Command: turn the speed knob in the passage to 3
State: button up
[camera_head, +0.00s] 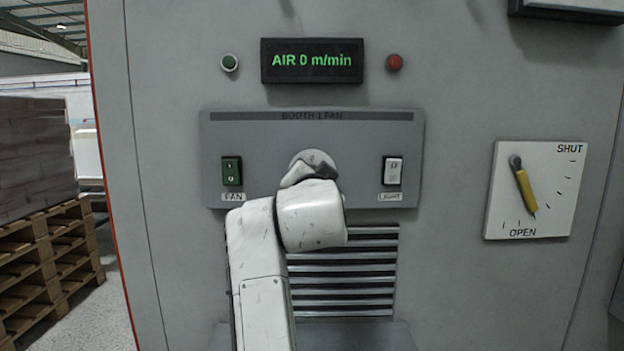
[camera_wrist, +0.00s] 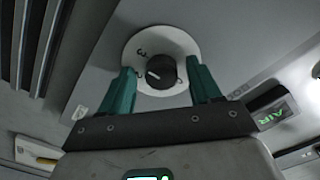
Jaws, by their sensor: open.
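The speed knob (camera_wrist: 163,69) is a small black knob with a white pointer line, on a round white dial plate (camera_wrist: 178,40) marked with numbers. A 3 shows at the dial's upper left in the wrist view; the pointer is toward the left and I cannot tell which mark it meets. My gripper (camera_wrist: 162,72) is open, its two teal fingers on either side of the knob; contact is unclear. In the head view my gripper (camera_head: 309,172) covers the knob, and only the upper part of the dial plate (camera_head: 311,155) shows. The display (camera_head: 312,61) reads AIR 0 m/min.
The BOOTH 1 FAN panel (camera_head: 245,140) also holds a green FAN switch (camera_head: 232,171) and a white LIGHT switch (camera_head: 392,170). A vent grille (camera_head: 350,272) lies below. A yellow SHUT/OPEN lever (camera_head: 525,190) is at right, pointing toward OPEN. Pallets (camera_head: 50,255) stand at left.

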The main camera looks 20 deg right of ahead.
jog(key=shift+r, duration=0.1)
jog(key=v, duration=1)
jog(key=shift+s+a, duration=0.15)
jog(key=shift+s, duration=0.25)
